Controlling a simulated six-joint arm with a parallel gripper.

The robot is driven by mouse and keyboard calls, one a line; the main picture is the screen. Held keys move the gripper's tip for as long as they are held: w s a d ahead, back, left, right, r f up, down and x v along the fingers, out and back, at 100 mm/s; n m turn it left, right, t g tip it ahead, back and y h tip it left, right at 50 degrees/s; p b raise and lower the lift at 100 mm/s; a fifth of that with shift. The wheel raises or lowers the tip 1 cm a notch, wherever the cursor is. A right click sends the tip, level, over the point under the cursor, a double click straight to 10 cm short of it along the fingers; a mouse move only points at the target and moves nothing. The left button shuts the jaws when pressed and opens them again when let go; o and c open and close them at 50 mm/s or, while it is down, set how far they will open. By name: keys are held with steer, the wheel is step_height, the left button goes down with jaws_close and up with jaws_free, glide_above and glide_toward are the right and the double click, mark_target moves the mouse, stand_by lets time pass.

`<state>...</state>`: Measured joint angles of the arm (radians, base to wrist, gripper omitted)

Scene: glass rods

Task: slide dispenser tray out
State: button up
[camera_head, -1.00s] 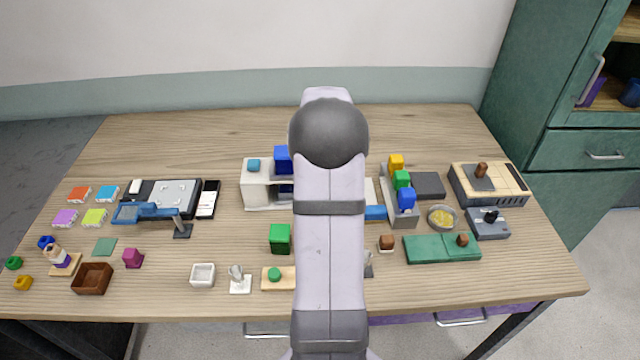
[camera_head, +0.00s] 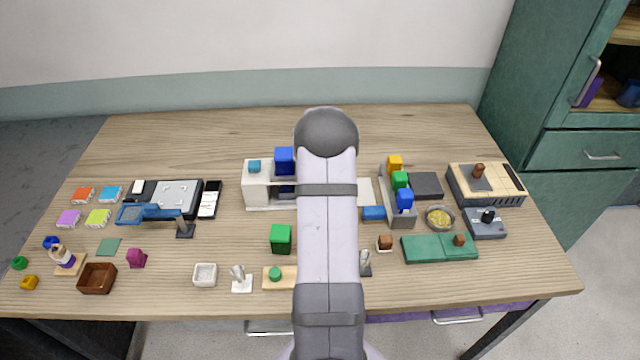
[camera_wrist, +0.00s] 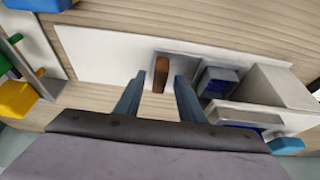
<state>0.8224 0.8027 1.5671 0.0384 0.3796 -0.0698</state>
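The dispenser is a white housing (camera_head: 257,190) left of my arm in the head view; it also shows at the right of the wrist view (camera_wrist: 278,88). Its pale tray carries a blue piece (camera_wrist: 218,80) beside the housing. A brown upright handle (camera_wrist: 161,74) stands at the tray's left end in the wrist view. My gripper (camera_wrist: 159,76) is open, with its blue-grey fingertips on either side of the handle. Gaps show between handle and fingers; I cannot tell the height difference. In the head view my arm hides the gripper and handle.
A long white base plate (camera_wrist: 95,55) extends left of the handle in the wrist view. A grey rack with yellow, green and blue blocks (camera_head: 405,198) stands right of my arm. A green block (camera_head: 281,239) stands in front of the dispenser. The back of the table (camera_head: 220,130) is clear.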

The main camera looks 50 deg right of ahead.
steer(key=shift+w+d+f, duration=0.15)
steer(key=shift+f, duration=0.45)
jaws_close()
steer(key=s+d+b, duration=0.4)
steer(key=s+d, duration=0.6)
steer(key=shift+s+d, duration=0.15)
steer(key=shift+d, duration=0.05)
jaws_free()
steer(key=shift+r, duration=0.1)
